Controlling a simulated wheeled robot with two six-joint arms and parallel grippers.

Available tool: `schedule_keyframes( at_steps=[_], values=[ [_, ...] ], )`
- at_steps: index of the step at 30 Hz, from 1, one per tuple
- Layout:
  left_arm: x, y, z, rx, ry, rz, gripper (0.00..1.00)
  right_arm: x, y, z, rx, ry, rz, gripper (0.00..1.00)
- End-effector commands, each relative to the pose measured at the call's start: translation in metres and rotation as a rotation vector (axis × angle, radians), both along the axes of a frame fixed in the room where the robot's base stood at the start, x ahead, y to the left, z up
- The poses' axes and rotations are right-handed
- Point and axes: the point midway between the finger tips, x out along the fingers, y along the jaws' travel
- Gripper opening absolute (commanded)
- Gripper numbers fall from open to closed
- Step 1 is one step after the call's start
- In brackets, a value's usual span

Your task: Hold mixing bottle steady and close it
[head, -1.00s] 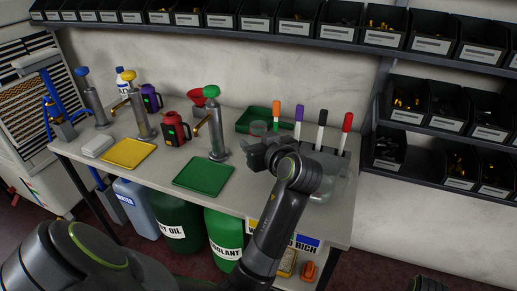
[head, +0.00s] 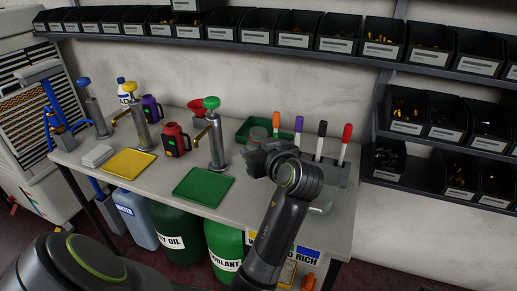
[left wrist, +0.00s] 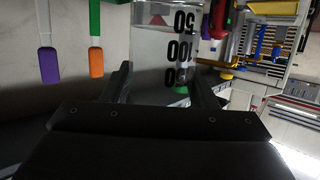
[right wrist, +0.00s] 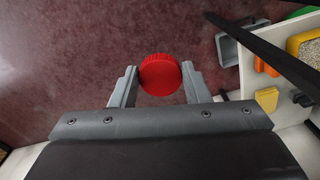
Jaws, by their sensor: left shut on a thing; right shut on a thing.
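The clear mixing bottle (left wrist: 152,48) with black volume numbers shows in the left wrist view. My left gripper (left wrist: 165,82) is shut on it, with one finger on each side. In the head view my left gripper (head: 262,160) is over the right half of the table and hides most of the bottle. The red ribbed cap (right wrist: 160,75) shows in the right wrist view, between the fingers of my right gripper (right wrist: 159,88), which is shut on it. Dark red floor lies behind the cap. The right gripper is not in the head view.
A rack with several coloured-handled tools (head: 333,170) stands right of my left gripper. A green tray (head: 203,188) and a yellow tray (head: 131,165) lie to the left, near pump dispensers (head: 215,140). Bins (head: 341,30) line the shelf above.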

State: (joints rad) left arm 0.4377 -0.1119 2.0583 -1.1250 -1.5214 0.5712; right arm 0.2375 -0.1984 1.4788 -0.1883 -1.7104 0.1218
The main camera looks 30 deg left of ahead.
Motion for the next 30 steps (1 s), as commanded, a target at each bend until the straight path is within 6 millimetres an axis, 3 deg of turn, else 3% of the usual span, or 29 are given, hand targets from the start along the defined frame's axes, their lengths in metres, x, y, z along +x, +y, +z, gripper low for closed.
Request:
schedule_keyframes(
  at_steps=[1,3,16,20,30],
  values=[
    [0.000,0.000,0.000,0.001,-0.001,0.000,0.21,0.000,0.000,0.000,0.000,0.000,0.000,0.22],
    [0.000,0.000,0.000,0.001,-0.001,0.000,0.12,0.000,0.000,0.000,0.000,0.000,0.000,0.22],
    [0.001,-0.004,0.008,-0.001,0.000,-0.042,0.12,0.000,0.000,0.009,0.000,0.000,0.000,0.22],
    [0.005,-0.016,0.027,-0.003,-0.003,-0.167,0.12,0.000,0.000,0.027,0.000,0.000,0.000,0.22],
    [0.007,-0.072,0.094,0.002,-0.006,-0.628,0.12,0.000,0.000,0.074,0.000,0.000,0.000,0.22]
  ],
)
